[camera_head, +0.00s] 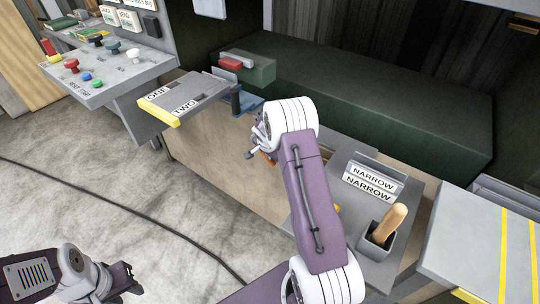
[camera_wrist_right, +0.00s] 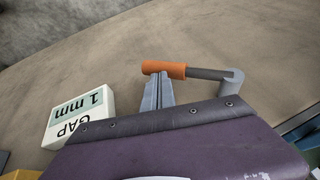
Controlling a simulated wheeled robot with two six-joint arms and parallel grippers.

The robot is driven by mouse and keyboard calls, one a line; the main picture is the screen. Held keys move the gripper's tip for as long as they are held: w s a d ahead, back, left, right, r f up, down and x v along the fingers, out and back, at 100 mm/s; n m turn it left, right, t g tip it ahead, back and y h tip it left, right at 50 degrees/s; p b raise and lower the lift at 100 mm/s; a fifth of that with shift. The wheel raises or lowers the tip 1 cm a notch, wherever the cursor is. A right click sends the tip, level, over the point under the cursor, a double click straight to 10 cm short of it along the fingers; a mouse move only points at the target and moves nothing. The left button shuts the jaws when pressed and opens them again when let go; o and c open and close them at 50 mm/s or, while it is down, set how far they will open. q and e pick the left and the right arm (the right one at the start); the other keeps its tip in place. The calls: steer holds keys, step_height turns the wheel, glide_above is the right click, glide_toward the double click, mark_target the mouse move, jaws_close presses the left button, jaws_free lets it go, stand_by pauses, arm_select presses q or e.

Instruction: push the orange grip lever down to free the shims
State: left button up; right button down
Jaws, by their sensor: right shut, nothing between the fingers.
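The orange grip (camera_wrist_right: 163,69) of the lever is in the right wrist view, on a grey rod that runs right to a grey pivot (camera_wrist_right: 233,82). My right gripper (camera_wrist_right: 158,78) is shut and empty, its tips right at the orange grip; I cannot tell whether they touch. In the head view my right arm hides most of this spot, and a small orange patch (camera_head: 268,157) shows beside the wrist. A white block marked "GAP 1 mm" (camera_wrist_right: 76,117) lies left of the fingers. My left gripper (camera_head: 130,282) is at the lower left, away from the lever; its jaws are unclear.
A grey plate marked ONE and TWO (camera_head: 190,96) is beyond the wrist. A holder marked NARROW (camera_head: 375,180) and a wooden handle in a grey cup (camera_head: 388,224) are to the right. A control panel (camera_head: 105,70) is upper left. A cable (camera_head: 130,205) crosses the floor.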

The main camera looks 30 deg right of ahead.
mark_target(266, 159)
steer(key=shift+f, duration=0.1)
stand_by(0.3)
steer(key=f+t, duration=0.1)
steer(key=w+f+t+y+p, duration=0.1)
steer(key=w+f+m+t, duration=0.1)
steer(key=t, duration=0.1)
steer(key=shift+a+f, duration=0.35)
steer(key=shift+a, duration=0.05)
steer(key=shift+w+a+f, duration=0.2)
steer(key=shift+w+f, duration=0.25)
steer(key=shift+w+a+f, duration=0.2)
steer(key=shift+w+f, duration=0.2)
steer(key=shift+f, duration=0.05)
stand_by(0.4)
